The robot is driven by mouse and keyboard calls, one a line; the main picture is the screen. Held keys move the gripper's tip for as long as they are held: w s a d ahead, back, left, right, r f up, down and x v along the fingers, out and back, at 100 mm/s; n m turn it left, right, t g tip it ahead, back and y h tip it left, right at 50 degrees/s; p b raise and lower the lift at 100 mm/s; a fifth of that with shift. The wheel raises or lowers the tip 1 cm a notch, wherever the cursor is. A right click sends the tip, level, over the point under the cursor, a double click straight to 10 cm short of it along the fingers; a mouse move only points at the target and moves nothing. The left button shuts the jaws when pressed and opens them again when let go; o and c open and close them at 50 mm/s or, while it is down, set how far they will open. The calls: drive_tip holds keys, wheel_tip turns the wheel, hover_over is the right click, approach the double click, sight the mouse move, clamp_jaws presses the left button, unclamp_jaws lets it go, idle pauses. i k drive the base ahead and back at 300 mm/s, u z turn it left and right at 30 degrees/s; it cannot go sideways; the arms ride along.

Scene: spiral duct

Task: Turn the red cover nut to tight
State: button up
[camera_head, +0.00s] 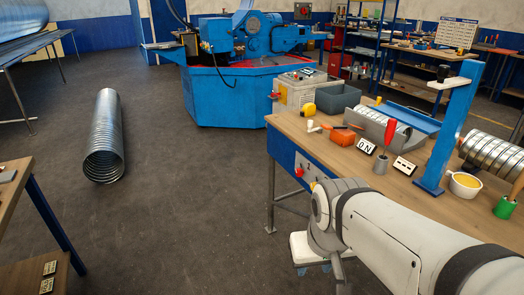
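I cannot pick out the red cover nut for certain in the head view. The large blue machine (235,90) at the back has some red on its top deck, too small to make out. A small red round part (299,171) sits on the blue front panel of the right workbench; I cannot tell what it is. My arm comes in from the lower right and bends at its rounded grey joint beside this bench. My gripper cannot be made out; the arm's end is hidden or out of frame.
The wooden workbench (335,157) holds an orange box (342,136), a red-handled tool (389,133), label cards, a blue post (448,125) and a yellow-filled cup (464,185). A spiral duct (104,140) lies on the floor. Open floor lies between it and the bench.

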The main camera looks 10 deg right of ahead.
sight(299, 172)
drive_tip(key=u, duration=0.3)
drive_tip(key=i, duration=1.05)
drive_tip(key=z, duration=0.3)
